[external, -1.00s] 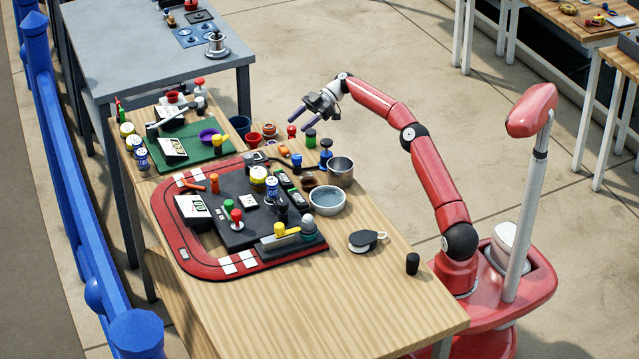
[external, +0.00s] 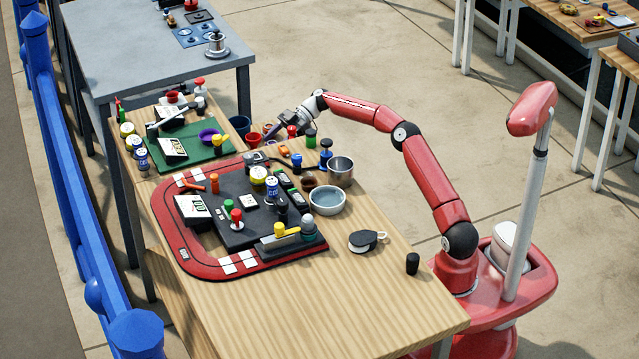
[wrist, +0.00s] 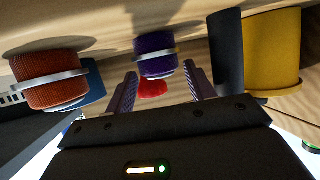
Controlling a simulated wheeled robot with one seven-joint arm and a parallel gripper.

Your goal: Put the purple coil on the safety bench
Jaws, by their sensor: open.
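The purple coil (wrist: 154,54), with a pale band, shows in the wrist view just ahead of my gripper (wrist: 160,74), near the middle of the gap between the fingers. The fingers are apart and do not visibly grip it. In the external view my gripper (external: 272,132) is low at the far right edge of the wooden table; the coil cannot be made out there. A grey table (external: 120,45) stands beyond the wooden one; no label shows which surface is the safety bench.
In the wrist view a red coil (wrist: 48,78) is left of the purple one, a red object (wrist: 153,89) is between the fingers, and a black piece (wrist: 226,50) and yellow cylinder (wrist: 272,50) are right. The wooden table's near end (external: 300,310) is clear.

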